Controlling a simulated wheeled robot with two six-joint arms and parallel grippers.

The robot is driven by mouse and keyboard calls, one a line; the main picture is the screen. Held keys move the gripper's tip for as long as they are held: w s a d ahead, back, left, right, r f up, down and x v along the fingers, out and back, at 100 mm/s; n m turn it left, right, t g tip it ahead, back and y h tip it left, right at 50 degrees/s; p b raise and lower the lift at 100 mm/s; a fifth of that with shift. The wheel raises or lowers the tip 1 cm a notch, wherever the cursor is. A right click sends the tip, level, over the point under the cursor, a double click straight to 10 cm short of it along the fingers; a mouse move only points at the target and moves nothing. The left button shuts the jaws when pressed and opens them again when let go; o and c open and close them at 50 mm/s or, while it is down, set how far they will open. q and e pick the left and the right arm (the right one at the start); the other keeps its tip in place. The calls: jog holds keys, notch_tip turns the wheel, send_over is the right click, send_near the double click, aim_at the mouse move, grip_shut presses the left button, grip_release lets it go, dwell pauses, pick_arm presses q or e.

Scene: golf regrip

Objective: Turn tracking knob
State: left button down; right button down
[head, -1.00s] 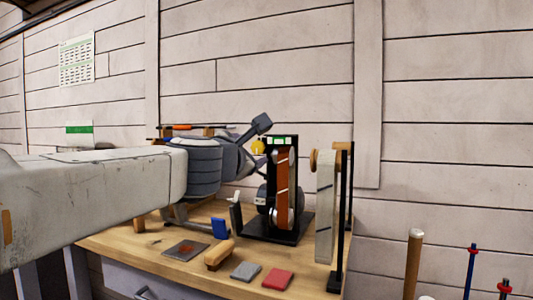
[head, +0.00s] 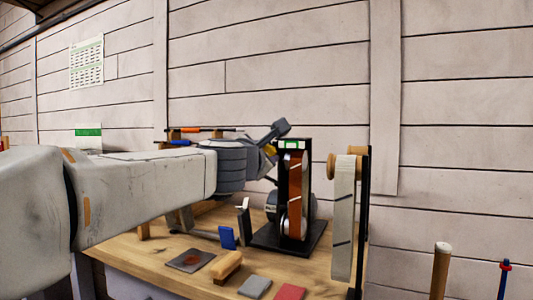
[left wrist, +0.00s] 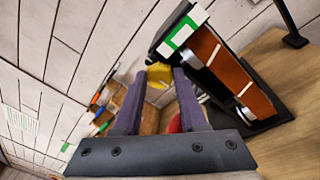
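The belt sander (head: 296,195) stands on the bench, a black upright frame and base with an orange-brown belt. It also shows at the upper right of the left wrist view (left wrist: 235,75). The yellow tracking knob (left wrist: 160,74) is on the sander's left side, between my fingertips or just beyond them; I cannot tell which. In the head view, the knob (head: 269,149) is partly hidden by my gripper. My left gripper (left wrist: 159,78) is open, its two dark fingers apart with no visible grip on the knob. My right gripper is in neither view.
A pale belt hangs on a rack (head: 344,215) right of the sander. A wooden-handled block (head: 227,266), a blue block (head: 227,238), a dark plate (head: 190,260), and grey (head: 254,287) and red pads lie on the bench (head: 150,265). A plank wall stands behind.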

pick_arm(q)
jog(key=shift+f+m+b, duration=0.2)
jog(key=shift+m+b, duration=0.4)
jog(key=shift+m, duration=0.9)
jog(key=shift+r, duration=0.1)
jog(key=shift+c, duration=2.3)
grip_release()
